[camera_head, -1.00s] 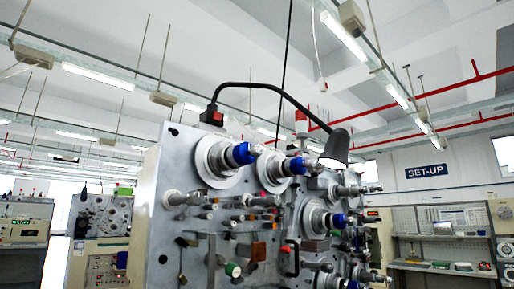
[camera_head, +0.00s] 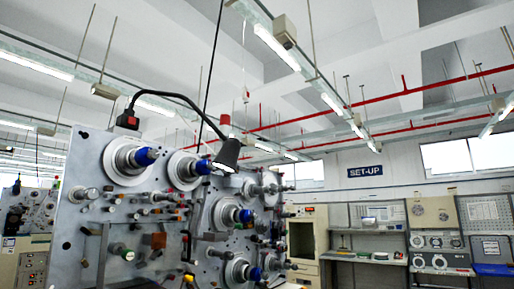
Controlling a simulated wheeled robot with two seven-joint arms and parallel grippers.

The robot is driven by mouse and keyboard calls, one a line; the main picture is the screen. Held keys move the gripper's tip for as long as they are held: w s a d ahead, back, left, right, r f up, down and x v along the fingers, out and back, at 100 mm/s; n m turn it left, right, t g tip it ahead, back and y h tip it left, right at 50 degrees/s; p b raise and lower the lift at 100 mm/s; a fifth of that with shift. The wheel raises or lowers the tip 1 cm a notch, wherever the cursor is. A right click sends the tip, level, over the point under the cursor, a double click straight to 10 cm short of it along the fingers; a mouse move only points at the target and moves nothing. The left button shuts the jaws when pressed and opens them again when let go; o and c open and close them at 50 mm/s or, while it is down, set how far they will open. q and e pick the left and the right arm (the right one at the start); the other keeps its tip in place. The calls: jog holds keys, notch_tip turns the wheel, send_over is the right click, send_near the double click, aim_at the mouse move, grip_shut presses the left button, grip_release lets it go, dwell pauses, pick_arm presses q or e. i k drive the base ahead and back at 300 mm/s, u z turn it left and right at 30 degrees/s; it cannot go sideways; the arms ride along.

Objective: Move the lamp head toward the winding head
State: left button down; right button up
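The lamp head (camera_head: 228,154) is a dark cone with a lit white face. It hangs at the end of a black curved arm (camera_head: 172,95) that rises from a box with a red switch (camera_head: 128,120) on top of the grey winding machine. The machine's panel (camera_head: 80,215) carries several round winding heads with blue ends, one at the upper left (camera_head: 128,160), one to its right (camera_head: 188,170) and one lower down (camera_head: 231,216). The lamp head is in front of the panel's upper right part. Neither of my grippers is in view.
Shelves and a bench (camera_head: 362,255) stand at the right under a SET-UP sign (camera_head: 366,171). A beige cabinet (camera_head: 308,240) stands behind the machine. Another machine (camera_head: 24,230) is at the far left. The floor is not visible.

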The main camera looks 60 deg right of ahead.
aim_at(226, 159)
jog(key=z, duration=1.05)
